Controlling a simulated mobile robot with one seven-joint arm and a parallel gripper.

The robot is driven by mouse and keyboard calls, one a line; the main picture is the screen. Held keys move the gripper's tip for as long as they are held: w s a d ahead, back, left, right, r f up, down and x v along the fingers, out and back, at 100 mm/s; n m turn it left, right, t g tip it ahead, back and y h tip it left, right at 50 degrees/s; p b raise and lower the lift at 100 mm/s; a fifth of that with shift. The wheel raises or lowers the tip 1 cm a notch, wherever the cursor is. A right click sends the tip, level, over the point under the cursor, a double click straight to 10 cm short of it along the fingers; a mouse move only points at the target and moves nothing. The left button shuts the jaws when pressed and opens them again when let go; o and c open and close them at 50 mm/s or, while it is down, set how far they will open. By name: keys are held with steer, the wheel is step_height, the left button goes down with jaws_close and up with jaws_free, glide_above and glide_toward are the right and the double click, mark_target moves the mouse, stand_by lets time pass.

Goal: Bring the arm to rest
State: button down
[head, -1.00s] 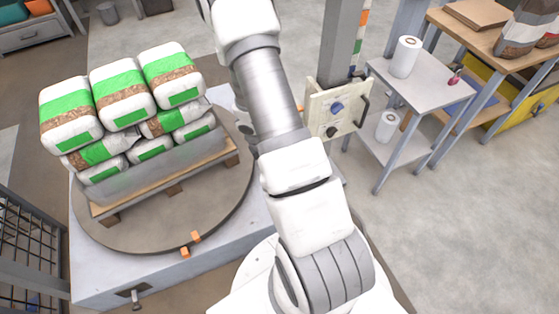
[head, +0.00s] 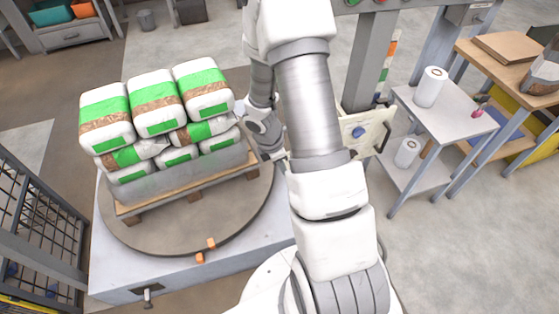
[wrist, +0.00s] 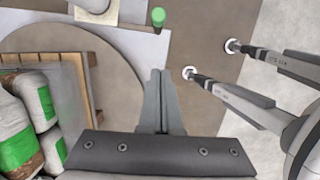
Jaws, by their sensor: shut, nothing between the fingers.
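My arm rises from the bottom of the head view and bends over at the top. My gripper (head: 279,153) hangs beyond the forearm, pointing down beside the right end of the loaded pallet, partly hidden by the arm. In the wrist view my gripper's two grey fingers (wrist: 160,73) lie together with nothing between them, above the turntable's edge. The turntable (head: 150,237) carries a wooden pallet (head: 194,195) with white and green bags (head: 153,103) stacked on it. The bags also show at the left of the wrist view (wrist: 33,99).
A cream panel (head: 376,140) with a blue knob on a grey post (head: 369,60) stands just right of my arm. A small grey table (head: 455,120) with white rolls is farther right. A wire cage (head: 35,220) stands at left. Open floor lies at lower right.

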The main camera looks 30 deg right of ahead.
steer(key=a+r+m+t+p, duration=0.25)
steer(key=r+m+p, duration=0.4)
steer(key=r, duration=1.85)
steer(key=s+a+r+m+t+y+p, duration=0.1)
steer(key=s+a+r+m, duration=0.4)
steer(key=r, duration=0.5)
steer(key=s+a+r+m+t+y+p, duration=0.1)
steer(key=s+a+r+m+p, duration=0.3)
steer(key=s+r, duration=0.5)
steer(key=shift+a+r+m+t+y, duration=0.4)
steer(key=shift+a+r+m+t, duration=0.15)
steer(key=shift+a+r+t, duration=0.3)
steer(key=shift+d, duration=0.1)
